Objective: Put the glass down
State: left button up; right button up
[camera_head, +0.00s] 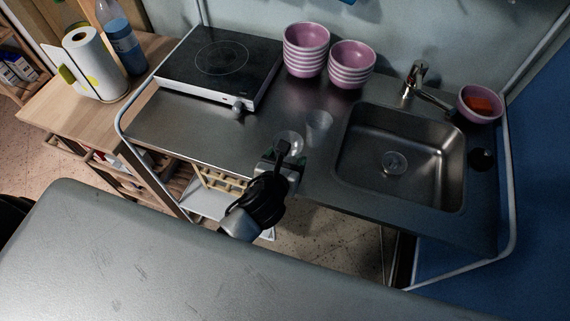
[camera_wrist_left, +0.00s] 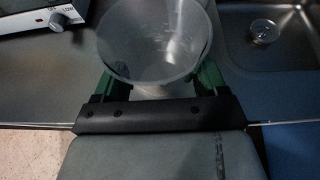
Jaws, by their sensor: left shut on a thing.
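My left gripper (camera_head: 284,158) is at the front edge of the metal counter, shut on a clear glass (camera_head: 291,139). In the left wrist view the glass (camera_wrist_left: 153,42) sits upright between the green fingers, its wide round rim toward the camera. I cannot tell whether its base touches the counter. My right gripper is not in view.
A sink (camera_head: 393,165) lies to the right, with a tap (camera_head: 414,80) behind it. Pink bowl stacks (camera_head: 306,50) (camera_head: 350,65) stand at the back. A hotplate (camera_head: 222,62) is at the back left. The counter (camera_head: 185,125) in front of the hotplate is clear.

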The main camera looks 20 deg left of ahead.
pick_arm(q)
jog(key=shift+w+a+f, duration=0.15)
jog(key=shift+a+f, duration=0.05)
jog(key=shift+a, duration=0.05)
jog(key=shift+f, duration=2)
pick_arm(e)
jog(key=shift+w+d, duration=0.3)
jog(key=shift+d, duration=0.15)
pick_arm(q)
jog(key=shift+f, duration=0.1)
jog(key=o, duration=0.9)
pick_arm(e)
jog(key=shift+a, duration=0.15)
pick_arm(q)
jog(key=shift+s, duration=0.2)
jog(key=b+v, duration=0.1)
jog(key=v, duration=1)
jog(key=shift+s+r, duration=0.3)
jog(key=shift+r, duration=0.05)
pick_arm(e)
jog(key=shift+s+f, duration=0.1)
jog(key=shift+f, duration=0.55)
